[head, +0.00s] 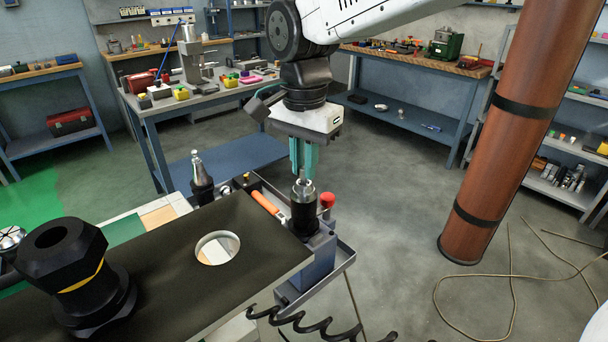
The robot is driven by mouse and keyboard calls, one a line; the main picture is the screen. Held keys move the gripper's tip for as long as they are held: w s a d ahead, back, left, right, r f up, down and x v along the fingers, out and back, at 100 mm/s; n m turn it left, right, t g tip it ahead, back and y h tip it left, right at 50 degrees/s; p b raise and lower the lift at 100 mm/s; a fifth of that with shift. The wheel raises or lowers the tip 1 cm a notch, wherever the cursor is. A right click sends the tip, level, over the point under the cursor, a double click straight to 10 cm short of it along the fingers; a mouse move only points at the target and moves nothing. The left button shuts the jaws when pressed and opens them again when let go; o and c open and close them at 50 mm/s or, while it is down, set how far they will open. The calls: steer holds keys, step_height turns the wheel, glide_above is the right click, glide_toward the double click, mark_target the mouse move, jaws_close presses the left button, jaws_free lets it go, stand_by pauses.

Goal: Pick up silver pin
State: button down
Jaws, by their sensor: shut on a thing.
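My gripper (304,168) points straight down over the right end of the cart, its teal fingers close together. It is shut on the silver pin (302,181), whose narrow upper part shows at the fingertips. The pin is upright. Directly below it is a black tool holder (303,212) with a silver collar at its top. I cannot tell whether the pin still sits in the holder or is just clear of it. The fingers hide part of the pin.
A second black holder with a silver cone (201,178) stands to the left. An orange-handled tool (265,202) and a red knob (327,200) are close by. The dark cart top (170,255) has a round hole. A large black fitting (72,270) stands at front left. A brown column (515,130) rises right.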

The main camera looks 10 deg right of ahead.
steer(key=shift+r, duration=0.6)
step_height(320, 180, up, 2)
steer(key=shift+r, duration=0.25)
steer(key=s+d+r, duration=0.1)
steer(key=s, duration=1.5)
steer(key=shift+r, duration=0.15)
steer(key=shift+d, duration=0.1)
